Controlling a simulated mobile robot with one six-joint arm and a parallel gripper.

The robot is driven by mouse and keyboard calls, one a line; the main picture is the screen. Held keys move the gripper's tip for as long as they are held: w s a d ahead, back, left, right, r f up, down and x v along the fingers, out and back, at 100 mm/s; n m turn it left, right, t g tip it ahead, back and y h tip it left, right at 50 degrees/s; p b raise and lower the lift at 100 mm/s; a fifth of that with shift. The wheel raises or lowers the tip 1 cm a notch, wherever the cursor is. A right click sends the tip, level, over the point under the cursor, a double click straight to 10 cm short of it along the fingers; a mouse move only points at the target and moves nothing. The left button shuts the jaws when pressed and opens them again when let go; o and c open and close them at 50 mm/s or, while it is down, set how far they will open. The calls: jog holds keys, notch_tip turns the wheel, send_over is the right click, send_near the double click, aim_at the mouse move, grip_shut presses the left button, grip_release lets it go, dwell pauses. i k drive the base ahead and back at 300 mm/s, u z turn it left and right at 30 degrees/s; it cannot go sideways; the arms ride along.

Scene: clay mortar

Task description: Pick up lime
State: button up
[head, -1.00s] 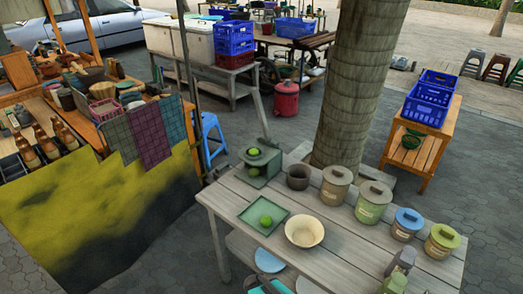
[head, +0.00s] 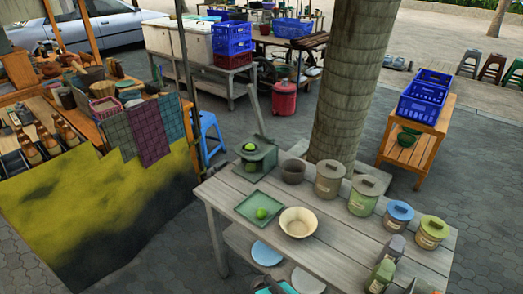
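One green lime (head: 262,213) lies on a square green tray (head: 247,207) near the left end of the grey wooden table (head: 340,250). A second round green lime (head: 249,146) sits on top of a dark green stand (head: 266,157) at the table's back left corner; a bit of green also shows lower on the stand, too small to make out.
A cream bowl (head: 299,222) stands just right of the tray. A dark pot (head: 293,171) and several lidded canisters (head: 330,179) line the back edge, near a tree trunk (head: 345,90). Grey and green containers (head: 382,275) stand at the front right.

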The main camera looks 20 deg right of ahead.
aim_at(250, 146)
jog(key=z, duration=0.1)
jog(key=k, duration=1.4)
jog(key=u, duration=1.1)
jog(key=i, duration=1.7)
jog(key=u, duration=0.05)
